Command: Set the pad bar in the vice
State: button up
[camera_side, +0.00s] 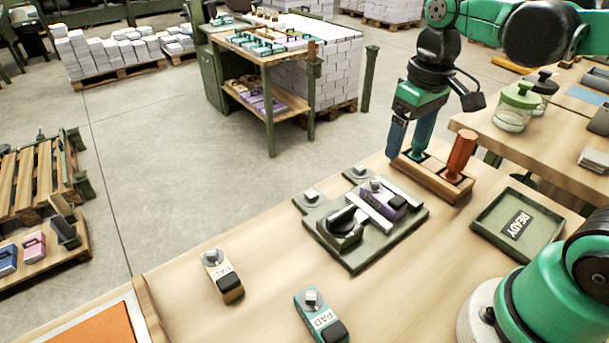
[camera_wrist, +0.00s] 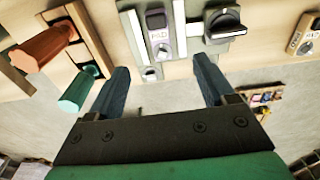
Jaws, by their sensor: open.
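A purple pad bar (camera_side: 394,204) lies at the vice (camera_side: 352,249), beside its pale jaw bars; I cannot tell if it is clamped. The vice has a dark lever knob (camera_side: 343,218) on a green base. In the wrist view the purple bar (camera_wrist: 157,22), with its white PAD label, and the knob (camera_wrist: 226,23) show beyond my fingers. A tan pad bar (camera_side: 222,276) and a teal pad bar (camera_side: 319,315) lie on the bench in front.
A wooden rack (camera_side: 432,180) holds an orange handle (camera_side: 460,153) and a teal handle (camera_wrist: 80,88), close to my gripper. A green READY tray (camera_side: 483,229) stands right of the vice. Glass jars (camera_side: 514,110) stand on the bench behind. The bench between vice and front bars is clear.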

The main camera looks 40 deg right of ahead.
jog(key=a+t, duration=0.1)
jog(key=t, duration=0.1)
jog(key=a+f+t, duration=0.1)
jog(key=t, duration=0.1)
jog(key=a+t, duration=0.1)
jog(key=t, duration=0.1)
jog(key=shift+w+a+f, duration=0.2)
jog(key=shift+w+f, duration=0.05)
jog(key=shift+w, duration=0.15)
dwell(0.7)
